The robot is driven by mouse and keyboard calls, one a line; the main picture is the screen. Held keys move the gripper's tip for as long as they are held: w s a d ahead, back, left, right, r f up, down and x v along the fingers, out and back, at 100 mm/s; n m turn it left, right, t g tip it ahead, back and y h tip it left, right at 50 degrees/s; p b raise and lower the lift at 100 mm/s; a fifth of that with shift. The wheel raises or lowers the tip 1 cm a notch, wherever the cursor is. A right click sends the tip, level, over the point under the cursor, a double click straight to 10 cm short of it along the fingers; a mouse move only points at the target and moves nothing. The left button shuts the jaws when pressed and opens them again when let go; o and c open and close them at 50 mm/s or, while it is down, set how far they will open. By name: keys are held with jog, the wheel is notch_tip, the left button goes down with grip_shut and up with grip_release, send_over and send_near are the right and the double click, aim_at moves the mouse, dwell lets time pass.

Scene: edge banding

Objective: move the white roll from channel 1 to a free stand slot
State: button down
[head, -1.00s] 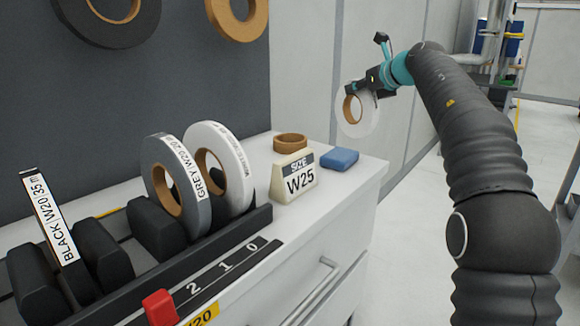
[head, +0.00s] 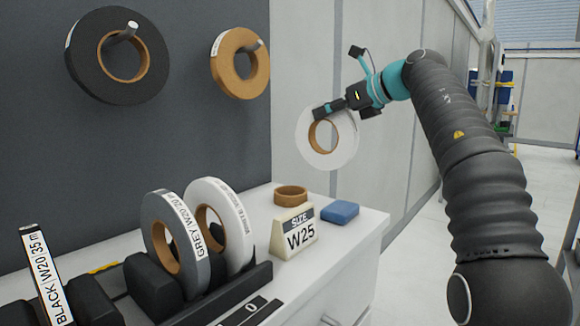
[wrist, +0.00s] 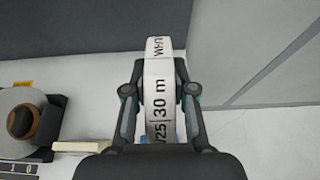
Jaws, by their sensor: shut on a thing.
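My gripper (head: 338,108) is shut on a white roll (head: 346,146) with a brown core, holding it by its upper rim in the air above and behind the right end of the counter. In the wrist view the held roll (wrist: 159,95) shows edge-on between the fingers, with a label reading "30 m". The stand (head: 245,283) on the counter holds a grey roll (head: 163,215) and another white roll (head: 236,205) side by side, both upright. A black roll labelled W20 (head: 45,275) stands further left. The slot numbers are mostly cut off in the head view.
Black (head: 148,75) and brown (head: 256,75) rolls hang on wall pegs. The air around the held roll is clear.

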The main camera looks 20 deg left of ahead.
jog(key=s+a+f+b, duration=0.5)
jog(key=s+a+f, duration=0.1)
jog(key=f, duration=0.4)
jog(key=shift+s+a, duration=0.25)
jog(key=shift+s, duration=0.55)
jog(key=shift+f, duration=0.2)
jog(key=c, duration=1)
grip_release()
jog(key=shift+o, duration=0.2)
jog(key=v, duration=1.2)
jog(key=shift+r, duration=0.2)
